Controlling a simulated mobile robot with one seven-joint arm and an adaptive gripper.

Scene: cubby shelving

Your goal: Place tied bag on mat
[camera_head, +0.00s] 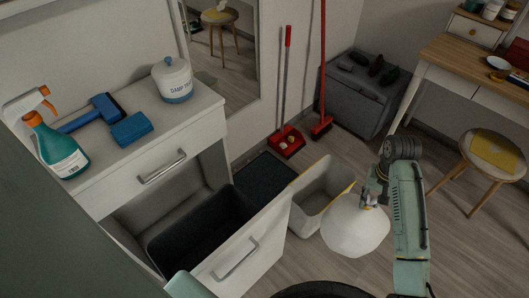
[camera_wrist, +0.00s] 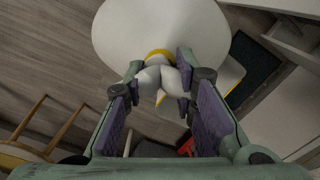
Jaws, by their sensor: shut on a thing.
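A white tied bag (camera_head: 355,228) with a yellow tie hangs from my gripper (camera_head: 374,186), above the floor at the lower right of the head view. In the wrist view, the bag (camera_wrist: 160,25) fills the top middle, and my gripper (camera_wrist: 160,78) is shut on its gathered neck by the yellow tie. A dark mat (camera_head: 266,177) lies on the floor left of the bag, by the wall and behind the open drawer. The mat also shows at right in the wrist view (camera_wrist: 254,66). The bag is apart from the mat.
A light bin (camera_head: 312,190) with a yellow rim stands between mat and bag. A pulled-out drawer (camera_head: 250,240) holds a dark bin (camera_head: 205,225). A red broom (camera_head: 322,122) and dustpan (camera_head: 286,143) stand behind the mat. A stool (camera_head: 492,155) stands at right.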

